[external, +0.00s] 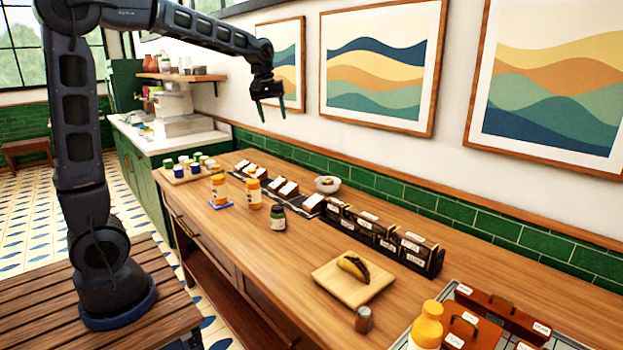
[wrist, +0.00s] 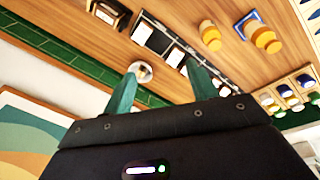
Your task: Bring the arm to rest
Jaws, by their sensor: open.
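My arm stands on a slatted wooden platform at the left and reaches out over the wooden counter (external: 290,262). My gripper (external: 273,110) hangs high above the back of the counter, near the wall. Its two green fingers point down and are apart, with nothing between them. In the wrist view the open fingers of my gripper (wrist: 162,92) show against the counter, with a small white bowl (wrist: 141,72) seen between them, well below. The same bowl (external: 328,185) stands at the counter's back edge in the external view.
Two orange-capped bottles (external: 218,189) and a dark jar (external: 278,218) stand mid-counter. Black labelled boxes (external: 385,240) line the back. A taco (external: 353,266) lies on a wooden board (external: 338,286), with a small metal shaker (external: 363,319) nearby. Framed pictures (external: 383,68) hang close behind my gripper.

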